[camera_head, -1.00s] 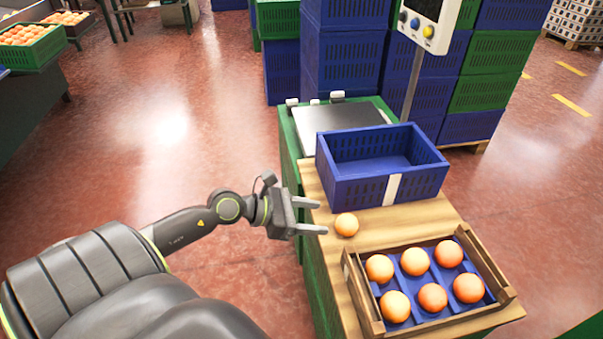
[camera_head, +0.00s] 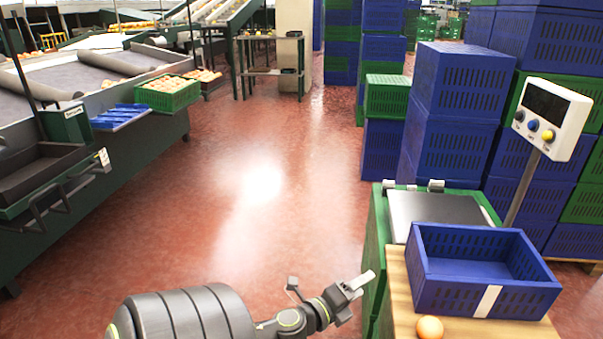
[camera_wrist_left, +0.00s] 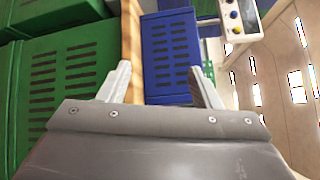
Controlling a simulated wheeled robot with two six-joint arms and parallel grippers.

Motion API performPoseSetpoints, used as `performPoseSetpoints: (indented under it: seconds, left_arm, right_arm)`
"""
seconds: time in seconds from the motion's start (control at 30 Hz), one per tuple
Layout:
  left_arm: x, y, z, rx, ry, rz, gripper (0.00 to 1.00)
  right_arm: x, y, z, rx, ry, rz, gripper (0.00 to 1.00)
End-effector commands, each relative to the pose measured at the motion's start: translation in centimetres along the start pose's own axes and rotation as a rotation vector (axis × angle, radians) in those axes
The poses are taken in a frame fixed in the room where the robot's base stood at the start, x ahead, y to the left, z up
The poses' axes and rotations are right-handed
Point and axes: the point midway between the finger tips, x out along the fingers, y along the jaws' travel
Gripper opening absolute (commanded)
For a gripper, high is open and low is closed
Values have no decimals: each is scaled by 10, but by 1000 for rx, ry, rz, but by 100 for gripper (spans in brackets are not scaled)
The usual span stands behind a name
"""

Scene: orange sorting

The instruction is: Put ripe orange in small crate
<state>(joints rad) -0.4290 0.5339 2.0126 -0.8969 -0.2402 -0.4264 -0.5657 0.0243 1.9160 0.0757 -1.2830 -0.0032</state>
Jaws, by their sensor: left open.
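One loose orange (camera_head: 429,328) lies on the wooden tabletop (camera_head: 400,300), in front of a blue crate (camera_head: 450,292). The blue crate looks empty and has a white label on its front. Its slotted blue wall also shows in the left wrist view (camera_wrist_left: 170,48). My left gripper (camera_head: 364,284) is open and empty, left of the tabletop and of the orange, not touching it. In the left wrist view its two fingers (camera_wrist_left: 160,72) stand apart with nothing between them. The wooden crate of oranges is outside the head view now. My right gripper is not in view.
A scale plate (camera_head: 436,210) lies behind the blue crate, with a display on a post (camera_head: 549,115) at right. Stacked blue and green crates (camera_head: 447,110) stand behind. A sorting line (camera_head: 90,85) runs along the left. Open red floor (camera_head: 225,220) lies between.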

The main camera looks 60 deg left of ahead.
Motion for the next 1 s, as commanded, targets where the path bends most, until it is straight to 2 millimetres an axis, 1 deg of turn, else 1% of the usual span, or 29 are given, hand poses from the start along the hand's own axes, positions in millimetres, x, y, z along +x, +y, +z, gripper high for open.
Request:
performPoseSetpoints:
  seconds: [0.03, 0.07, 0.1, 0.17, 0.2, 0.27, 0.3, 0.37, 0.4, 0.5, 0.6, 0.63, 0.7, 0.77, 1.0]
  left_arm:
    - [-9, 28, 5, -175, -99, 92, 58]
    - [-16, 45, 7, -275, -158, 150, 58]
    - [-27, 70, 7, -408, -238, 230, 58]
    - [-47, 107, 0, -601, -354, 356, 58]
    - [-63, 131, -9, -725, -432, 445, 58]
    - [-90, 164, -29, -903, -545, 584, 58]
    - [-110, 183, -46, -1010, -615, 678, 58]
    - [-138, 205, -73, -1153, -711, 816, 58]
    - [-155, 215, -92, -1235, -767, 903, 58]
    - [-191, 229, -135, -1387, -875, 1089, 58]
    - [-213, 232, -163, -1474, -937, 1213, 59]
    - [-217, 232, -168, -1488, -948, 1236, 60]
    - [-223, 232, -176, -1508, -963, 1270, 60]
    - [-225, 232, -178, -1515, -968, 1282, 60]
    - [-225, 231, -177, -1512, -967, 1279, 60]
  right_arm:
    - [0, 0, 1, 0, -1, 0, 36]
    - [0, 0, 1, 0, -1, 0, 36]
    - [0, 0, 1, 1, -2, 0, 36]
    - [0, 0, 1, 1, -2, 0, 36]
    - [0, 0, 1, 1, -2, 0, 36]
    - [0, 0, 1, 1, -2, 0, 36]
    - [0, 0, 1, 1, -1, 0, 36]
    - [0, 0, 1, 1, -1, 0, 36]
    - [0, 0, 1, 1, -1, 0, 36]
    - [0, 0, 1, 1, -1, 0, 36]
    - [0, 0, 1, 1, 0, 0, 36]
    - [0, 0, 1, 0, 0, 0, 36]
    - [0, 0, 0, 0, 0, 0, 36]
    - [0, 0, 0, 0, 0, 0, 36]
    - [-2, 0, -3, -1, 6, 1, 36]
